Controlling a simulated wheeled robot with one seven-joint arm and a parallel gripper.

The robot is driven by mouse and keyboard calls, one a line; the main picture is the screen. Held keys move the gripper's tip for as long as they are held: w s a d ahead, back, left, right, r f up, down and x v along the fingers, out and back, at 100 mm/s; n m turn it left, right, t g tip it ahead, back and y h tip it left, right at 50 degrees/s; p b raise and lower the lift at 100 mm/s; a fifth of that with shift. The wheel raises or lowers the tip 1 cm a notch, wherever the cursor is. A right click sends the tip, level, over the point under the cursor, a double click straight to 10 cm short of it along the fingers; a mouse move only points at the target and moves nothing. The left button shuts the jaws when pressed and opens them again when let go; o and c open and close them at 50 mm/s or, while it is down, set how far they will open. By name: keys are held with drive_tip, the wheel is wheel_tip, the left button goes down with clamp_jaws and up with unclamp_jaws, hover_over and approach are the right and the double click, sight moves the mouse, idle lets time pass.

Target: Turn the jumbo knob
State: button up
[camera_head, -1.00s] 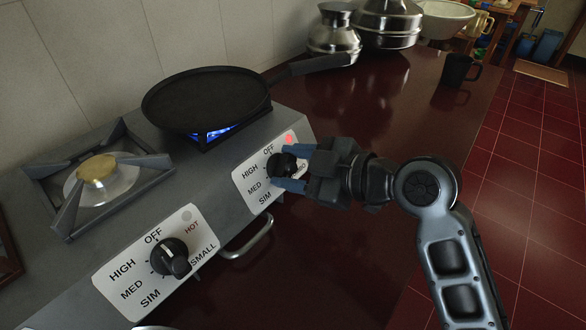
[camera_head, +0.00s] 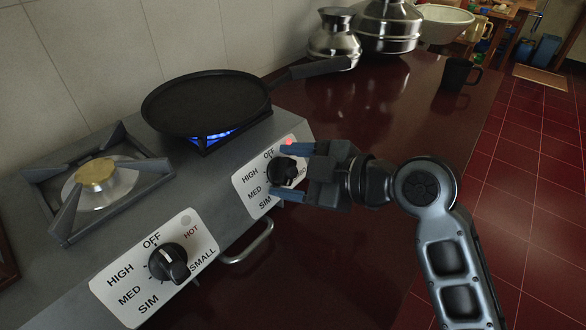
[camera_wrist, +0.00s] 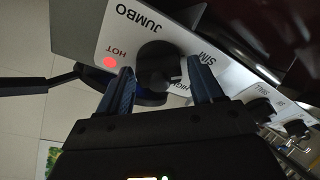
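The jumbo knob (camera_head: 281,171) is a black knob on a white label plate at the far right of the stove front. The plate's red HOT light is lit. My gripper (camera_head: 293,171) is open, with one blue finger above and one below the knob. In the wrist view, the knob (camera_wrist: 158,65) sits between the two spread fingers (camera_wrist: 163,82), with a gap on each side. The word JUMBO shows on its plate there. I cannot tell exactly where its pointer aims.
A black pan (camera_head: 208,101) stands on the back burner over a blue flame (camera_head: 212,136). The SMALL knob (camera_head: 168,263) is at the lower left, beside an unlit burner (camera_head: 97,174). A handle (camera_head: 250,243) juts from the stove front. A dark mug (camera_head: 457,74) stands on the red counter.

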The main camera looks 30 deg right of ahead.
drive_tip(key=shift+o, duration=0.6)
drive_tip(key=shift+s+d, duration=0.1)
drive_tip(key=v, duration=0.7)
drive_tip(key=shift+s, duration=0.25)
drive_tip(key=shift+d+r, duration=0.1)
drive_tip(key=shift+r, duration=0.05)
